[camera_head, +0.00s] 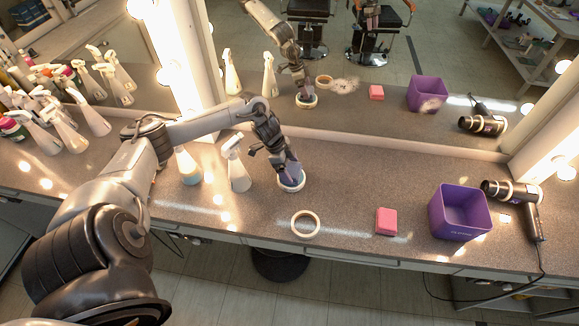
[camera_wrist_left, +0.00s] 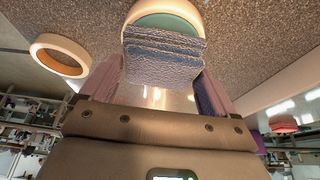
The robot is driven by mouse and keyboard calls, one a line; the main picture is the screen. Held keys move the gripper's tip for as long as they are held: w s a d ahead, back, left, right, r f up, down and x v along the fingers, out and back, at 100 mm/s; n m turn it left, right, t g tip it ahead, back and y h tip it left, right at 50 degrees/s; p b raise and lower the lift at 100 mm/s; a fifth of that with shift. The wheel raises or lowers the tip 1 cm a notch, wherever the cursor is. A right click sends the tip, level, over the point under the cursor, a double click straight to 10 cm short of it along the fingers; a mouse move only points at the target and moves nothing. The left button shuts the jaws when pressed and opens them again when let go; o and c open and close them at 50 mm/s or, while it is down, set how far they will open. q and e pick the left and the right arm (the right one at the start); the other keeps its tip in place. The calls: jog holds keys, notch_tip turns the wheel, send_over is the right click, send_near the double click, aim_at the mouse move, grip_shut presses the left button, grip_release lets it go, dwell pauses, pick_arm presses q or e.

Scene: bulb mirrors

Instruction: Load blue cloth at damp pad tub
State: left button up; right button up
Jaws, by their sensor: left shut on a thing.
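My left gripper (camera_head: 286,167) reaches down over a round cream-rimmed tub with a teal pad inside, the damp pad tub (camera_head: 292,186). It is shut on the blue cloth (camera_wrist_left: 163,58), a folded, ribbed block between the two fingers in the left wrist view. In that view the cloth overlaps the near part of the tub (camera_wrist_left: 170,8), and the teal pad shows behind it. In the head view the fingers mostly hide the cloth. I cannot tell whether it touches the pad. My right gripper is not in view.
A second cream ring-shaped dish (camera_head: 305,223) lies in front of the tub. A pink block (camera_head: 386,221), a purple bin (camera_head: 460,212) and a hair dryer (camera_head: 513,192) are to the right. Spray bottles (camera_head: 237,165) stand left of the gripper. A mirror (camera_head: 350,105) runs behind the counter.

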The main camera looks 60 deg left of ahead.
aim_at(290, 169)
pick_arm(q)
jog(key=shift+f, duration=0.35)
dwell(0.8)
jog(key=shift+f, duration=0.15)
dwell(1.0)
jog(key=shift+r+p, duration=0.7)
jog(key=shift+p, duration=0.2)
notch_tip(290, 169, up, 6)
jog(key=p, duration=0.6)
jog(key=shift+f, duration=0.1)
jog(key=shift+w, duration=0.15)
